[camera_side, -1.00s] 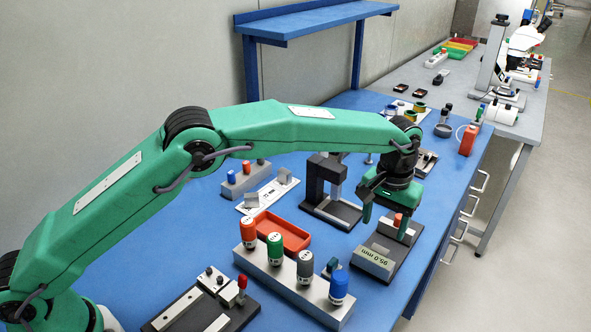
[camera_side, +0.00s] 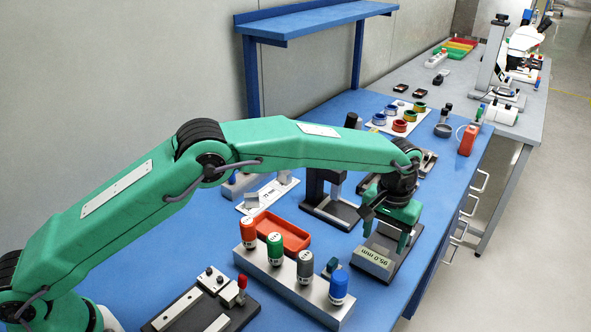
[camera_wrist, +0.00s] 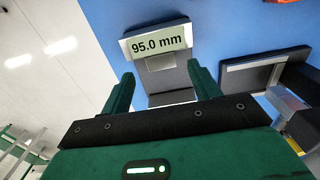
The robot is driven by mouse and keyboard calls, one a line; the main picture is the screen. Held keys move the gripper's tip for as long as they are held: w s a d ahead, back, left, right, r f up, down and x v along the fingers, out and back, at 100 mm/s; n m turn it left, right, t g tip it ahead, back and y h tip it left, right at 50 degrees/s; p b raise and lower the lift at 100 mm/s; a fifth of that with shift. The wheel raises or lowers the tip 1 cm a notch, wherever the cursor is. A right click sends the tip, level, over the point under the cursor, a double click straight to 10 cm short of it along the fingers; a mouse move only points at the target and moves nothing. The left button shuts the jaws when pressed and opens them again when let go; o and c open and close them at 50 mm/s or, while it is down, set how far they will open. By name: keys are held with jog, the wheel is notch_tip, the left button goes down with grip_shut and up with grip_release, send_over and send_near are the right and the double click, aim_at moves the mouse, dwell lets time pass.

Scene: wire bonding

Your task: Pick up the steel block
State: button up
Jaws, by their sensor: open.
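My gripper (camera_side: 384,238) is open and points down over the dark fixture with the 95.0 mm display (camera_side: 375,262). Its fingers straddle the middle of this fixture. In the wrist view my gripper (camera_wrist: 160,70) shows its two fingers apart, with the display (camera_wrist: 158,42) beyond them. A plain grey piece (camera_wrist: 160,62) lies between the fingertips, below the display. I cannot tell whether it is the steel block or part of the fixture. In the side view my gripper hides most of what stands on the fixture.
A grey rack (camera_side: 290,285) with orange, green, grey and blue capped pegs stands to the left of the fixture. A red tray (camera_side: 283,232) lies behind it. A dark stand (camera_side: 328,205) is close behind my gripper. Coloured spools (camera_side: 400,126) stand farther back.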

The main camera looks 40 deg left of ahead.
aim_at(381, 248)
jog(key=shift+w+a+f, duration=0.1)
jog(key=shift+f, duration=2.3)
jog(key=shift+c, duration=0.2)
jog(key=shift+r, duration=0.1)
jog(key=c, duration=1.3)
jog(key=shift+r, duration=0.75)
notch_tip(381, 248, up, 3)
jog(key=shift+f, duration=0.1)
jog(key=s+d+r, duration=0.5)
jog(key=s+r, duration=0.1)
jog(key=s, duration=0.4)
jog(key=shift+d+r, duration=0.35)
